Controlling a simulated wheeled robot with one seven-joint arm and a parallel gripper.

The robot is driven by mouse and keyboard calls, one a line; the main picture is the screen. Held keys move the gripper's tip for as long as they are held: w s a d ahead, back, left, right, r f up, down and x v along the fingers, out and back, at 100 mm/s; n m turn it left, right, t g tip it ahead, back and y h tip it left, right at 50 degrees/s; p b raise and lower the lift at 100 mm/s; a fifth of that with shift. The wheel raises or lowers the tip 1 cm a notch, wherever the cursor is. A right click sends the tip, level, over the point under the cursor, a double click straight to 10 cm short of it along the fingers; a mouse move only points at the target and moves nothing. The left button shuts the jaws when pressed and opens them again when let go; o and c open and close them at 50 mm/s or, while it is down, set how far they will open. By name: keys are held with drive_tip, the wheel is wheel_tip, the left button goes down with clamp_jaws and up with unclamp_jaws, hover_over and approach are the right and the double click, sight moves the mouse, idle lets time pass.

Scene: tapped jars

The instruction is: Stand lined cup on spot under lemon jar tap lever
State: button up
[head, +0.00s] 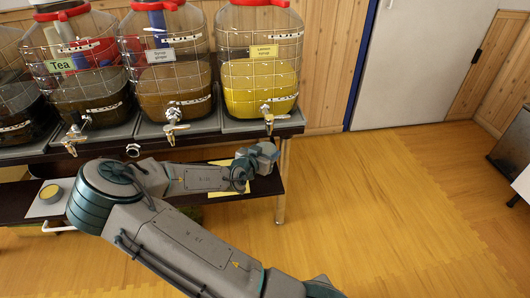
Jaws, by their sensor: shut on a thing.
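The lemon jar (260,78) holds yellow syrup behind a wire grid and has a "Lemon syrup" label. It stands on the upper shelf, the rightmost of the row. Its tap lever (268,123) hangs at the front edge. Below it, on the dark lower shelf, a yellow spot (241,187) is partly covered by my arm. My gripper (266,152) is over the right end of the lower shelf, just below the lemon tap. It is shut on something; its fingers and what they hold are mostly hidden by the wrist. I cannot make out the lined cup.
A grey plate with a yellow disc (50,193) lies on the lower shelf's left. Open floor (400,200) lies to the right.

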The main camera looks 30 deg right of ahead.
drive_tip(key=shift+f+b, duration=0.35)
drive_tip(key=shift+f, duration=0.15)
idle(0.5)
drive_tip(key=o, duration=1)
drive_tip(key=shift+o, duration=0.2)
drive_tip(key=shift+a, duration=0.1)
drive_tip(key=p+v, duration=0.4)
drive_tip(key=v, duration=0.3)
drive_tip(key=shift+s+a, duration=0.3)
idle(0.6)
drive_tip(key=shift+a+r, duration=0.1)
drive_tip(key=shift+r, duration=0.1)
